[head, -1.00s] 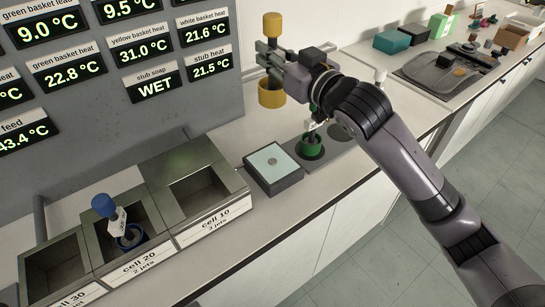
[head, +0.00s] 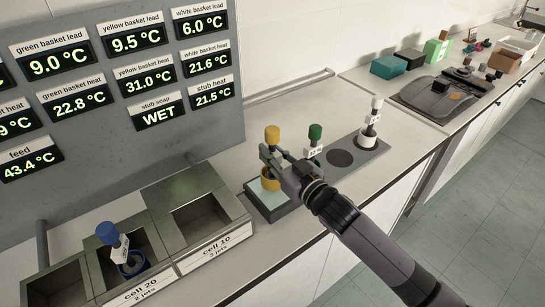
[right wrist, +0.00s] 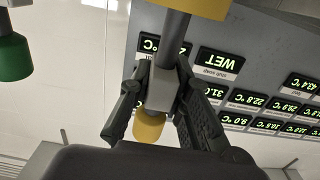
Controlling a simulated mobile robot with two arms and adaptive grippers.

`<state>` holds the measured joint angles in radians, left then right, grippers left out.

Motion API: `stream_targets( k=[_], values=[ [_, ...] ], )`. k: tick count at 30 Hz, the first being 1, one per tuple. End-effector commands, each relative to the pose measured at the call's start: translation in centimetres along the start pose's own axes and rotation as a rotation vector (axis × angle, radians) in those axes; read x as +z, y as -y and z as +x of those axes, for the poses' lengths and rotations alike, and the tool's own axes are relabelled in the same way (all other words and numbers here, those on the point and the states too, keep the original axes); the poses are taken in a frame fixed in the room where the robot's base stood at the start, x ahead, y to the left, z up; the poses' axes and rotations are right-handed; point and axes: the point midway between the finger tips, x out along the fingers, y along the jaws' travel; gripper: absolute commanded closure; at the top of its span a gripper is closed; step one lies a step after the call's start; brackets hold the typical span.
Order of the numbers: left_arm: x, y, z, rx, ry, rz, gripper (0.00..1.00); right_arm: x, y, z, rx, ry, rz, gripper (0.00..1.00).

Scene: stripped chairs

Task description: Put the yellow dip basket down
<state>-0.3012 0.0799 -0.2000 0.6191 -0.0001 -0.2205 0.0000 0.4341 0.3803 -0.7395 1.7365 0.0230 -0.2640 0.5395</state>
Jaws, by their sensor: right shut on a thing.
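The yellow dip basket has a yellow knob (head: 272,132) on top and a yellow cup (head: 270,182) below. My right gripper (head: 268,155) is shut on its stem between the two. The cup is over the pale top of a low dark box (head: 256,197); I cannot tell whether it touches. In the right wrist view the fingers (right wrist: 160,92) close around the grey stem, with the yellow knob (right wrist: 149,126) low and part of the yellow cup (right wrist: 203,6) at the top edge. My left gripper is not in view.
The green basket (head: 315,132) and white basket (head: 371,128) stand right on a grey plate with an empty dark round spot (head: 340,158). A blue basket (head: 110,235) stands in cell 20. The cell 10 tank (head: 205,218) is empty. Temperature displays (head: 120,75) stand behind.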

Motion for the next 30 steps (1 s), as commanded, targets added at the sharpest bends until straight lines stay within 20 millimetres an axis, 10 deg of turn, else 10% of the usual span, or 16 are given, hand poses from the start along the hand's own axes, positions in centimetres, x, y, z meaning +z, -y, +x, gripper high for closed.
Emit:
stream_targets(
  k=[16,17,30],
  values=[
    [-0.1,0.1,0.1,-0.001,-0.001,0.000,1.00,2.0,0.0,0.0,-0.001,-0.004,0.000,1.00],
    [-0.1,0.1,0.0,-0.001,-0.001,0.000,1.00,2.0,0.0,0.0,0.000,-0.001,0.000,0.80],
    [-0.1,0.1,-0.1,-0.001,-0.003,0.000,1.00,2.0,0.0,0.0,0.000,-0.001,0.000,0.62]
  ],
)
